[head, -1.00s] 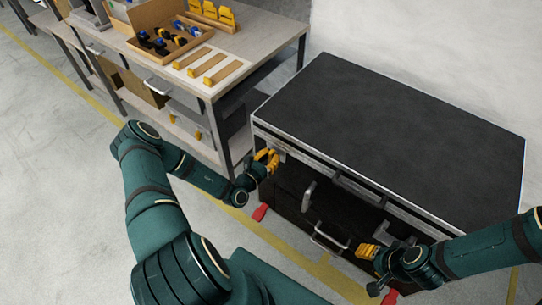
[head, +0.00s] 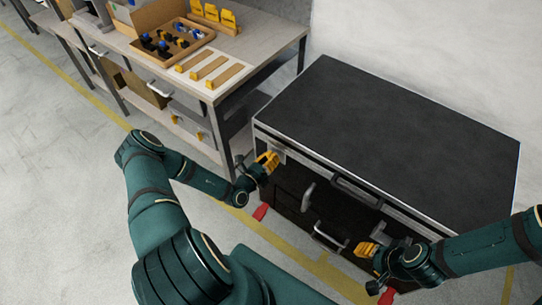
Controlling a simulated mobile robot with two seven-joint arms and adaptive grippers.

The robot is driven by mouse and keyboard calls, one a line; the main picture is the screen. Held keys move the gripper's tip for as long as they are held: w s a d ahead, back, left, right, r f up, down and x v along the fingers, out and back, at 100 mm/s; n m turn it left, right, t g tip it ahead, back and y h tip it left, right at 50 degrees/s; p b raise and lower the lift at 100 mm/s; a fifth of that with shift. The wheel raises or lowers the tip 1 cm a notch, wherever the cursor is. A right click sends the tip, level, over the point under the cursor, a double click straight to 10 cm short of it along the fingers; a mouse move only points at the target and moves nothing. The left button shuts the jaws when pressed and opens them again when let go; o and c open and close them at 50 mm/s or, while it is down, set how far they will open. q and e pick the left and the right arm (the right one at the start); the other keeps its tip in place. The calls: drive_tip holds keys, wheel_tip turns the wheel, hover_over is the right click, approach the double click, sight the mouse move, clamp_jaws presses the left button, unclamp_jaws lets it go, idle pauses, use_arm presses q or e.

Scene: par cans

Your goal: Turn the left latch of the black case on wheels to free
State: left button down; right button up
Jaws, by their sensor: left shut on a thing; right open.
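The black case on wheels (head: 395,130) stands against the wall, its dark lid edged in light metal. Its front carries handles and latch fittings. My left gripper (head: 271,158) is at the upper left of the front, shut on the left latch, which its yellow fingers mostly hide. Which way the latch is turned cannot be made out. My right gripper (head: 366,249) is open at the lower right of the front, near the right latch plate (head: 396,233); it holds nothing that I can see.
A wooden workbench (head: 262,48) with a parts tray (head: 180,42) and yellow holders (head: 213,14) stands left of the case. Red wheel pieces (head: 261,212) show at the case's foot. Grey floor with yellow lines is clear in front and left.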

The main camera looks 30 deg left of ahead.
use_arm(q)
drive_tip(key=n, duration=0.5)
drive_tip(key=shift+n, duration=0.3)
drive_tip(key=n, duration=0.5)
drive_tip(key=shift+a+f, duration=0.1)
drive_tip(key=shift+f, duration=0.1)
drive_tip(key=shift+n, duration=0.3)
drive_tip(key=c, duration=0.9)
unclamp_jaws()
drive_tip(key=shift+w, duration=0.1)
drive_tip(key=shift+c, duration=0.2)
drive_tip(key=s, duration=1.2)
drive_tip(key=shift+a, duration=0.45)
